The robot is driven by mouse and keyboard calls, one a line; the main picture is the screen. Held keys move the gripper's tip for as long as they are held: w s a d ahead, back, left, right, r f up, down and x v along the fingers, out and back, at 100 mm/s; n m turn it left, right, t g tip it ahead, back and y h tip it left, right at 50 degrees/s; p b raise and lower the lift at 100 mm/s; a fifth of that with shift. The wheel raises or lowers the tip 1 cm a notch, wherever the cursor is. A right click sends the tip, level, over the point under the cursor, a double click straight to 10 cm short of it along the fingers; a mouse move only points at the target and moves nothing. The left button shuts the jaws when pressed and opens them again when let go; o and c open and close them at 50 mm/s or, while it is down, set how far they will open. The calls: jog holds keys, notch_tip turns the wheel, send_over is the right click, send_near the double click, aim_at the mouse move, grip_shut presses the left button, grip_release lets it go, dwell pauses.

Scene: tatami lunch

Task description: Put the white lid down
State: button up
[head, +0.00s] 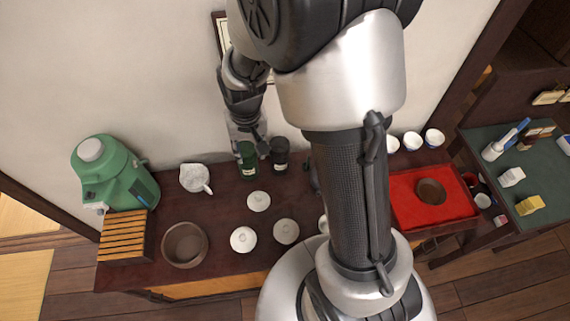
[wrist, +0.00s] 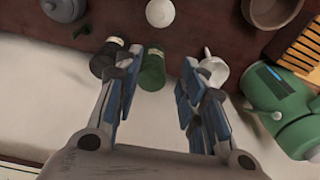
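Three round white lids or lidded pieces stand on the dark table in the head view: one at the back (head: 259,201), one at front left (head: 243,239) and one at front right (head: 286,231). I cannot tell which is the task's lid. One white round piece (wrist: 160,13) shows at the top of the wrist view. My gripper (head: 252,142) is above the back edge of the table, by a green canister (head: 247,163) and a dark canister (head: 280,155). In the wrist view my gripper (wrist: 160,65) has its fingers apart, with nothing held; the green canister (wrist: 151,74) shows beyond them.
A white jug (head: 194,178), green dispenser (head: 112,172), wooden rack (head: 124,236) and brown bowl (head: 185,245) stand left. Right are a red tray (head: 405,208) and white cups (head: 412,141). The wall is close behind. Bare table lies between the bowl and the white pieces.

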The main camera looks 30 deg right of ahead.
jog(key=s+r+n+t, duration=0.1)
jog(key=s+r, duration=0.3)
jog(key=r, duration=0.3)
jog(key=s+r+t, duration=0.1)
jog(key=s+r, duration=0.4)
jog(key=r, duration=0.3)
jog(key=s+r+n+t, duration=0.1)
jog(key=s+r, duration=0.3)
jog(key=s, duration=0.7)
jog(key=shift+s+r+n, duration=0.2)
jog(key=shift+r+n, duration=0.1)
jog(key=shift+r, duration=0.1)
